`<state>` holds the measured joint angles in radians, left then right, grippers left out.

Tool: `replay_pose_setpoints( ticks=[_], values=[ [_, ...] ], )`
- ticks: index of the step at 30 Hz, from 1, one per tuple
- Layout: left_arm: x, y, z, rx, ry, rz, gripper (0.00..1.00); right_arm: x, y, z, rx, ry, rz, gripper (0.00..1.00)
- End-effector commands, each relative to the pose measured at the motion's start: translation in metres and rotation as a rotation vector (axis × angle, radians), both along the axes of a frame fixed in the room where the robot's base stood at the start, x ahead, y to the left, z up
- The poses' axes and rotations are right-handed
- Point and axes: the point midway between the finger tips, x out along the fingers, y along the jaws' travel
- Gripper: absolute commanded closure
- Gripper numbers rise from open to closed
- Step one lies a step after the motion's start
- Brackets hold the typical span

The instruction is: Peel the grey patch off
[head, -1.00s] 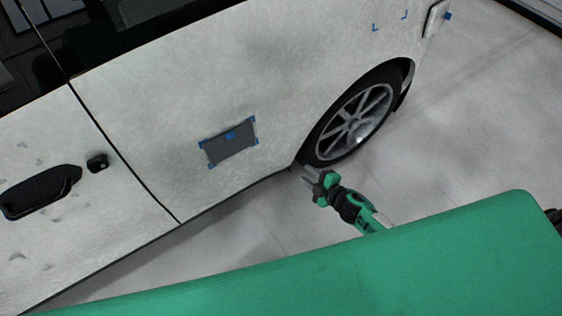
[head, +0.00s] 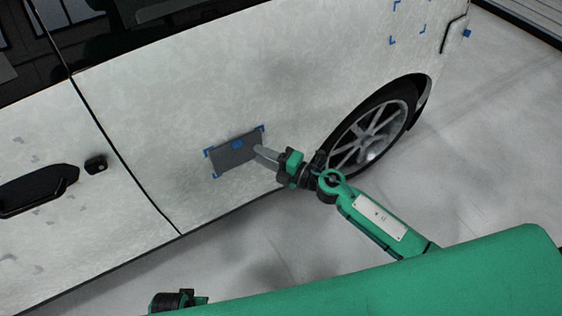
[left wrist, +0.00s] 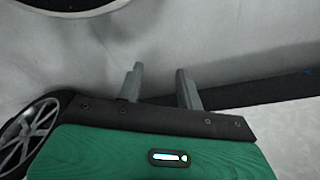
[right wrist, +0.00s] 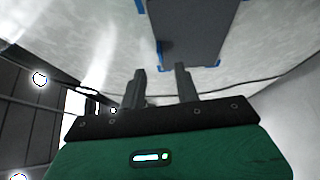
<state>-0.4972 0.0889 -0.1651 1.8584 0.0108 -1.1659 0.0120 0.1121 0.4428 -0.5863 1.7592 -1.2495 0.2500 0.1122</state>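In the right wrist view the patch (right wrist: 196,28) is at the top, beyond the fingertips. My right gripper (head: 262,152) is at the patch's right edge in the head view; its fingers (right wrist: 160,72) are apart with nothing between them. I cannot tell whether it touches the panel. My left gripper (left wrist: 160,75) is open and empty in the left wrist view.
The white car (head: 290,85) fills the upper head view, with a rear wheel (head: 372,135) right of the patch and a black door handle (head: 38,188) at left. More blue corner marks (head: 393,40) sit above the wheel. Grey floor (head: 490,130) is clear at right.

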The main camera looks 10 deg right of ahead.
Motion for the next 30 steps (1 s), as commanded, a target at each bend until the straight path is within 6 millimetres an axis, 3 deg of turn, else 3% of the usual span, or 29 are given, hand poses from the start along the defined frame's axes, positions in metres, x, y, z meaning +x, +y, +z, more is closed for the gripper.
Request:
replay_pose_setpoints(
  ticks=[9,23,28,30],
  values=[
    [-0.002,0.001,-0.010,0.002,0.004,-0.001,0.64,0.034,0.039,0.000,0.001,-0.001,0.000,0.68],
    [-0.001,0.001,-0.010,0.001,0.000,-0.002,0.64,0.041,0.048,0.000,0.001,0.001,0.000,0.68],
    [-0.001,0.001,-0.010,0.002,0.001,-0.002,0.64,0.041,0.047,0.000,0.001,0.001,0.000,0.99],
    [-0.001,0.001,-0.010,0.002,0.001,-0.002,0.64,0.041,0.047,0.000,0.001,0.001,0.000,1.00]
  ],
)
